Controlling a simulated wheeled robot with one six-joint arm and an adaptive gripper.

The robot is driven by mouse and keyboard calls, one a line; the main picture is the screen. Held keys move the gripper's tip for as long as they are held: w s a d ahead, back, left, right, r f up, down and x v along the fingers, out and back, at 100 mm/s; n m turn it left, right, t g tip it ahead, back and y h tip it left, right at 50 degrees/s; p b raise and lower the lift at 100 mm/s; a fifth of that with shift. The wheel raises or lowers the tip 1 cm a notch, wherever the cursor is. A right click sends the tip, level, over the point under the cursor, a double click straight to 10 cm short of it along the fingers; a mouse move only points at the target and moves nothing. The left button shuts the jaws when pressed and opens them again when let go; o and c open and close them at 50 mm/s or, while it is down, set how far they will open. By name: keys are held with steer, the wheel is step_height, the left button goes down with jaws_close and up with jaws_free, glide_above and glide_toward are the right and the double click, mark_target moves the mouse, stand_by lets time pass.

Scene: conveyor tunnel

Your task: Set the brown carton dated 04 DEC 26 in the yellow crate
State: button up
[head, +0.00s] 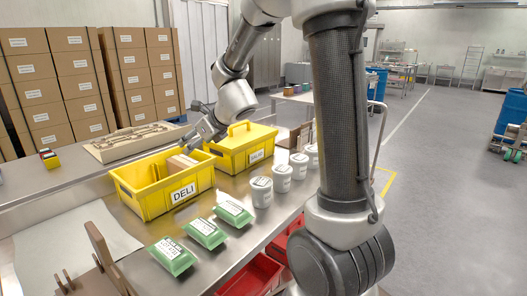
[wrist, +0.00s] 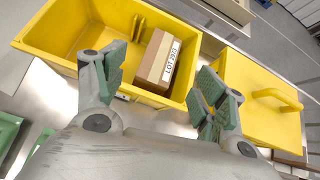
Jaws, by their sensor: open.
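A yellow crate (head: 145,205) marked DELI stands open on the steel counter, and its walls also show in the wrist view (wrist: 60,45). A brown carton (wrist: 155,56) with a white label, seemingly a LOT number, is inside the crate at its right end; its top shows in the head view (head: 179,164). I cannot read a date on it. My gripper (head: 193,140) is above that end of the crate. In the wrist view my gripper (wrist: 160,78) is open, its green-padded fingers on either side of the carton in the picture, with no visible contact.
A second yellow crate (head: 228,157) with a lid and handle stands just behind the open one. Green packs (head: 203,231) and white tubs (head: 261,192) line the counter's front side. Red bins (head: 250,277) sit below. Stacked cartons (head: 60,80) stand behind.

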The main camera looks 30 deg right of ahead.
steer(key=s+r+n+g+y, duration=0.1)
steer(key=s+r+n+g, duration=0.3)
steer(key=s+n, duration=1.1)
steer(key=s+d+n+h, duration=0.2)
steer(key=s+d+n, duration=0.3)
steer(key=s+n, duration=0.2)
steer(key=s+d+n+g+h, duration=0.1)
steer(key=s+d+n, duration=0.5)
steer(key=s, duration=0.6)
steer(key=r+n+h, duration=0.1)
steer(key=n, duration=0.1)
steer(key=shift+s+n+g+h, duration=0.15)
steer(key=shift+n+g+h, duration=0.15)
